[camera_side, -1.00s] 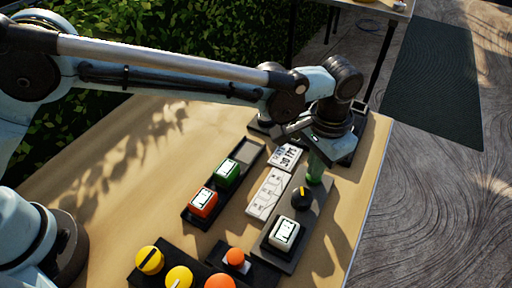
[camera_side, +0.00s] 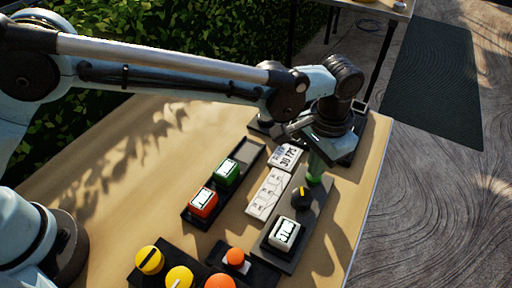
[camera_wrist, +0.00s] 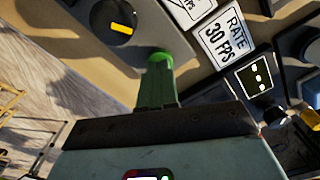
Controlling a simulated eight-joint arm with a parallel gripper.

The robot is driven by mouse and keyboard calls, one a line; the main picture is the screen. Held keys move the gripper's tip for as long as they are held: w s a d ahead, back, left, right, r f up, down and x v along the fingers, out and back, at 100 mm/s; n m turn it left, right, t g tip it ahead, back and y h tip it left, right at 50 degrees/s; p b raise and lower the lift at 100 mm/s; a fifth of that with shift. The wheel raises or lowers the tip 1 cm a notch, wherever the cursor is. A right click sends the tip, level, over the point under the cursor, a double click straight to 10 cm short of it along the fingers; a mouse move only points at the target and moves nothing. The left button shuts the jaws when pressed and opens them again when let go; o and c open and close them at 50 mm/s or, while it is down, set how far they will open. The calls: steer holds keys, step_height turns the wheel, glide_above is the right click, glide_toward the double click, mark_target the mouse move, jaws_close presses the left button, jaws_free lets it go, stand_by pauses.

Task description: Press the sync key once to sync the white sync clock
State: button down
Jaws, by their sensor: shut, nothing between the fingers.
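The white sync clock (camera_side: 284,234), a white block with dark characters on its face, sits at the near end of a dark panel (camera_side: 268,253). My gripper (camera_side: 317,165) points down over the far end of that panel. Green shows at and below its tip in both views; the brighter lower green part (camera_side: 314,181) looks like the sync key. In the wrist view the gripper (camera_wrist: 158,72) ends at this green top (camera_wrist: 161,56). I cannot tell clearly where fingers end and key begins, or whether it is pressed down. My gripper is shut and empty.
A black knob (camera_side: 302,197) with a yellow mark stands between clock and gripper. Red (camera_side: 203,202) and green (camera_side: 227,172) blocks sit left. Yellow knobs (camera_side: 150,260) and orange buttons (camera_side: 235,257) are nearer. A RATE 30 FPS card (camera_wrist: 226,37) and small screen (camera_wrist: 255,77) lie beside my gripper.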

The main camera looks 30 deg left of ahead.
steer(key=shift+r, duration=3)
steer(key=shift+a, duration=0.1)
steer(key=a+r+n+t, duration=0.1)
steer(key=a+r, duration=0.2)
steer(key=a, duration=0.4)
steer(key=a+r+n+t+h, duration=0.1)
steer(key=a+r, duration=0.1)
steer(key=a, duration=0.4)
steer(key=a+r+n+t, duration=0.1)
steer(key=a+r, duration=0.2)
steer(key=a, duration=0.4)
steer(key=s+a+f+n+t, duration=0.1)
steer(key=s+a+f+t, duration=0.1)
steer(key=s+a, duration=0.3)
steer(key=s+a+f+n+t+y, duration=0.1)
steer(key=s+a, duration=0.4)
steer(key=a, duration=0.5)
steer(key=shift+s+a+f+n+t, duration=0.15)
steer(key=shift+f+n+t, duration=0.35)
steer(key=shift+t, duration=0.1)
